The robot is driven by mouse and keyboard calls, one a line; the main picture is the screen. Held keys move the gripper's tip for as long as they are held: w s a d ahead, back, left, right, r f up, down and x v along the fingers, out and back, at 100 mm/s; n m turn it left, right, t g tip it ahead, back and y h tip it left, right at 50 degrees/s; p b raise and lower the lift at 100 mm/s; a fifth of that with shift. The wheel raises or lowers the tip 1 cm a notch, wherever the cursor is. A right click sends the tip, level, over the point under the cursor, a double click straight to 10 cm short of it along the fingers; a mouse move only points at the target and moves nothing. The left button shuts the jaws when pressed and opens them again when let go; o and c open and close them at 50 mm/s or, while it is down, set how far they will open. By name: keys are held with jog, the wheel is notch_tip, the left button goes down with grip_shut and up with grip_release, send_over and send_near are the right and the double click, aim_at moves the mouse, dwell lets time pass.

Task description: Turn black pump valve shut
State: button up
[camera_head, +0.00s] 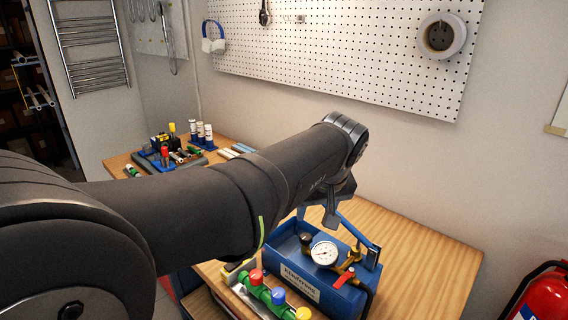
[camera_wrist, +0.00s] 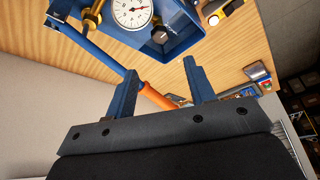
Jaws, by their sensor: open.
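The blue pump box (camera_head: 310,288) stands on the wooden bench, with a white gauge (camera_head: 323,253) and brass fittings inside. A small black knob (camera_head: 306,239), which looks like the black pump valve, sits beside the gauge. In the wrist view the black knob (camera_wrist: 159,36) shows near the box edge, beyond my fingertips. I cannot tell how far it is turned. My gripper (camera_wrist: 160,67) is open with nothing between its blue fingertips. The pump's blue lever (camera_wrist: 98,52) and its orange grip (camera_wrist: 157,97) pass behind the fingers. In the head view my arm largely hides the gripper.
A green manifold (camera_head: 263,292) with red, blue and yellow caps lies in front of the pump box. Fittings and bottles (camera_head: 202,134) stand at the bench's far left. The bench (camera_head: 430,262) is clear right of the box. A fire extinguisher (camera_head: 543,298) stands at the right.

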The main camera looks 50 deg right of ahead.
jog(key=v, duration=0.6)
jog(key=w+d+r+m+g+y, duration=0.2)
jog(key=w+d+m+g, duration=0.2)
jog(key=m, duration=0.7)
jog(key=shift+w+m, duration=0.3)
jog(key=shift+w, duration=0.85)
jog(key=s+a+f+n+t+h, duration=0.1)
jog(key=s+a+f+n+t, duration=0.1)
jog(key=s+n, duration=0.3)
jog(key=shift+a+n+t, duration=0.6)
jog(key=shift+n, duration=1.8)
jog(key=shift+s, duration=0.1)
